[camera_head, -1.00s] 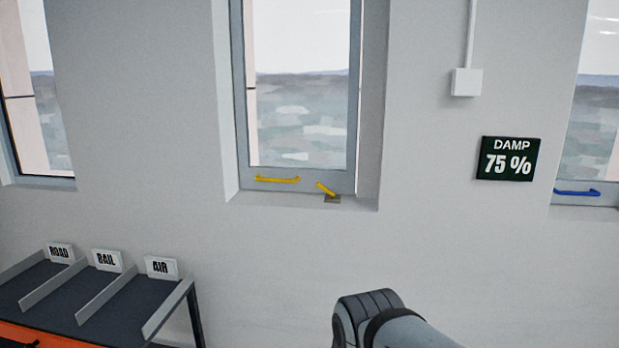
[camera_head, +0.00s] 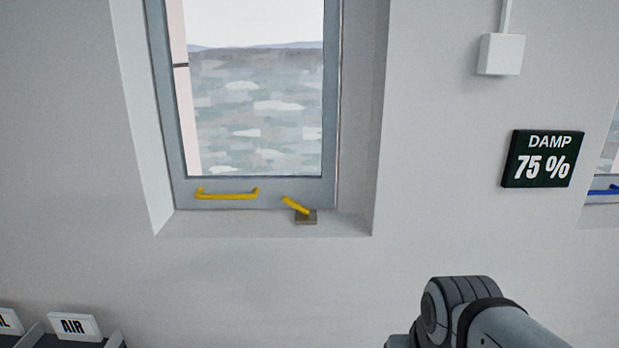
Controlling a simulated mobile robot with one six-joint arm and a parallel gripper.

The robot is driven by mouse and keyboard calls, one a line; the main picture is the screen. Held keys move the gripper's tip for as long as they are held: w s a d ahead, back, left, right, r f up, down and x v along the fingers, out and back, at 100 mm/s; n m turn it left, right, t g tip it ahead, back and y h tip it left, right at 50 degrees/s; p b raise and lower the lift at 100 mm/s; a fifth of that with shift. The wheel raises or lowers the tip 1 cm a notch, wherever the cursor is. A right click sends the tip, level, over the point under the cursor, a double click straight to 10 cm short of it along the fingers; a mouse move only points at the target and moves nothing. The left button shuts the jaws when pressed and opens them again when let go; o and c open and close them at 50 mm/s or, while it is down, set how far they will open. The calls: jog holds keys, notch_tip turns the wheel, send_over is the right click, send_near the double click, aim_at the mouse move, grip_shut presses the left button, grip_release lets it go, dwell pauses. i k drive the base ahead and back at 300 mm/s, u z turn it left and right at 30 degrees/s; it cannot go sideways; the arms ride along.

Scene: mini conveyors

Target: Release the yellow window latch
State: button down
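The yellow window latch (camera_head: 296,206) is a short slanted lever on a small grey-brown base, at the bottom right of the middle window's frame. It leans up to the left from its base on the sill. A yellow handle bar (camera_head: 227,194) runs level along the bottom rail of the same window (camera_head: 327,120), to the left of the latch. A grey part of my arm shows at the lower right, below and right of the latch and apart from it. My gripper is out of view.
A dark "DAMP 75 %" sign (camera_head: 542,159) and a white wall box (camera_head: 501,54) are on the wall to the right. A blue handle (camera_head: 604,190) shows at the right edge. The wall below the window is bare.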

aim_at(291, 202)
jog(key=u, duration=0.1)
jog(key=i, duration=0.85)
jog(key=u, duration=0.6)
